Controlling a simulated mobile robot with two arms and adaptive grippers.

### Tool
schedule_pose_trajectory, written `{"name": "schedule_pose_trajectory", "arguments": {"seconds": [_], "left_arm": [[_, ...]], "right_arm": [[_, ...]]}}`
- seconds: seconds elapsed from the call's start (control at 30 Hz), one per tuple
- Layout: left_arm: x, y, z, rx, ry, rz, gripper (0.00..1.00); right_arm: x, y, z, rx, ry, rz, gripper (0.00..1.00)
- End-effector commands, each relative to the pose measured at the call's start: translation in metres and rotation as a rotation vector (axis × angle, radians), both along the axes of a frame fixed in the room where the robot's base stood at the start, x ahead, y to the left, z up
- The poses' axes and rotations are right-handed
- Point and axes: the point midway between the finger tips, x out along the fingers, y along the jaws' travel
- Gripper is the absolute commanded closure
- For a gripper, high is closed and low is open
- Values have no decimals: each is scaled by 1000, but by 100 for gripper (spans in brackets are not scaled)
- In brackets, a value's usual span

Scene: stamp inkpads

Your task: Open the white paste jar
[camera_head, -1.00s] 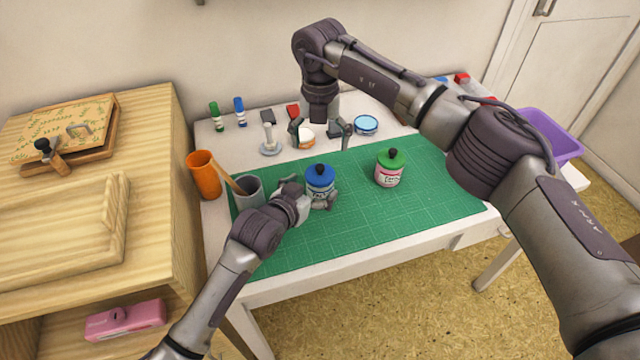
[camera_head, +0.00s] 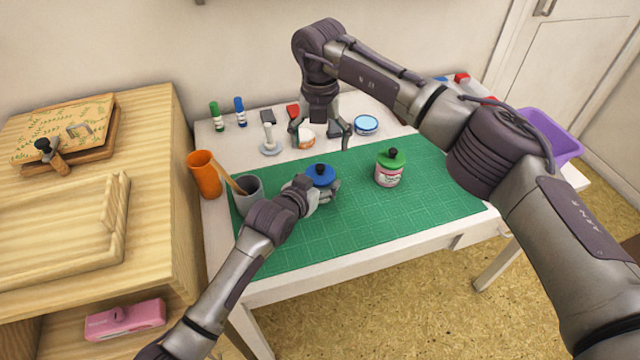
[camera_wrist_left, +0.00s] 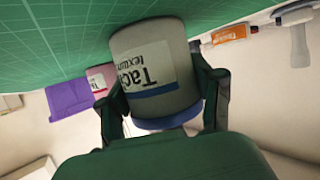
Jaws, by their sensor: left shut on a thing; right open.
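A whitish jar with a blue lid (camera_head: 320,174) and a black knob stands on the green mat (camera_head: 420,205). My left gripper (camera_head: 318,194) is shut around its body from the left, with the lid above the fingers. In the left wrist view the jar (camera_wrist_left: 150,60) sits between the two fingers, its label partly readable as "Tack" and "texture"; the lid's blue rim shows. A second jar with a green lid and pink label (camera_head: 389,172) stands apart to the right on the mat. My right gripper (camera_head: 320,140) is open beyond the blue-lidded jar, with no visible hold on anything.
An orange-and-white item (camera_head: 306,137) shows between the right gripper's fingers, contact unclear. A blue-topped tin (camera_head: 366,124) stands at the back. A grey cup (camera_head: 247,191) and orange cup (camera_head: 203,177) stand left. The mat's front right is clear.

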Motion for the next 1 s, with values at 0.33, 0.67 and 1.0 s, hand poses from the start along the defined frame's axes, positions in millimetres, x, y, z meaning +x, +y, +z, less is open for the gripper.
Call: {"name": "schedule_pose_trajectory", "arguments": {"seconds": [0.33, 0.67, 1.0], "left_arm": [[0, 0, 0, 0, 1, 0, 97], [0, 0, -1, 0, 1, 0, 97], [0, 0, -1, 0, 1, 0, 97]], "right_arm": [[0, 1, 2, -2, -3, -22, 0], [-6, 8, 28, -45, -62, -490, 0], [-9, 10, 37, -57, -111, -785, 0]]}}
